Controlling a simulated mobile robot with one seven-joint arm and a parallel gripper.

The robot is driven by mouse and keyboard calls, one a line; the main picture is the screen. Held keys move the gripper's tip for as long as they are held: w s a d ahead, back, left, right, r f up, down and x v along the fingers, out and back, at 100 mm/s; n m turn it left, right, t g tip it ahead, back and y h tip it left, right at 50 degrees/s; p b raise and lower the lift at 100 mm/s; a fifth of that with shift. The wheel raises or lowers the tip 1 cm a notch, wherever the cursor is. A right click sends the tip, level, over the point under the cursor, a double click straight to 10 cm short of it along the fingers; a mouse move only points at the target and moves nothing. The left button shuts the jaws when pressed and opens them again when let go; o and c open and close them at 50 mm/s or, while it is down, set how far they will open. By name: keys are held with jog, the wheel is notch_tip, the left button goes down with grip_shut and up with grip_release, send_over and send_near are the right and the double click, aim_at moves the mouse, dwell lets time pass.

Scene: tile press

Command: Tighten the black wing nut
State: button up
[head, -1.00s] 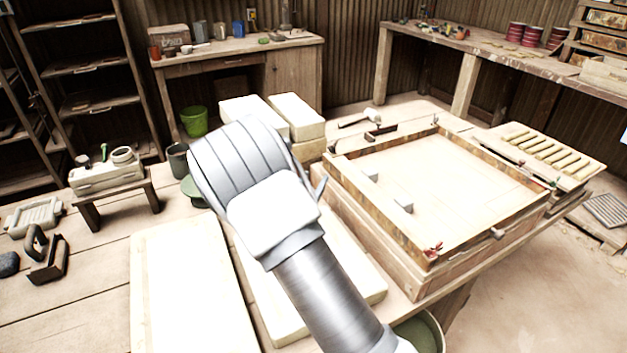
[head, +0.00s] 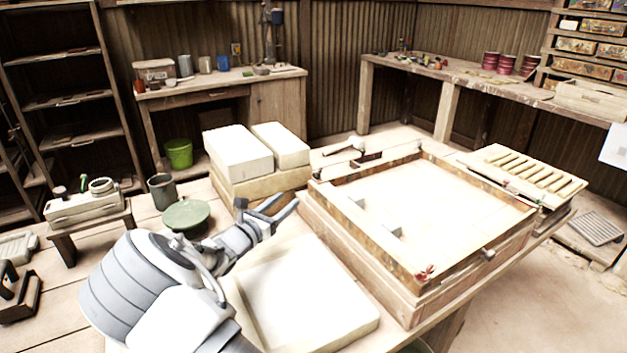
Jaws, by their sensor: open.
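The tile press (head: 352,235) is a wooden frame around a pale flat bed on the bench, right of centre. A small dark fitting (head: 316,173) sits at its left back corner. Another (head: 419,146) sits at its far back corner. Both are too small to tell which is the black wing nut. A red wing nut (head: 425,272) shows at the near corner. My gripper (head: 270,205) is open and empty, left of the press's left edge and apart from it, its fingers pointing towards the press.
Pale blocks (head: 240,150) are stacked behind my gripper. A pale slab (head: 320,300) lies below it. A green round lid (head: 187,216) and a dark cup (head: 161,188) stand to the left. A slatted tray (head: 525,175) adjoins the press at right.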

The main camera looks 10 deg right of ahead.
aim_at(313, 184)
jog(key=b+x, duration=0.2)
jog(key=x, duration=1.3)
grip_shut()
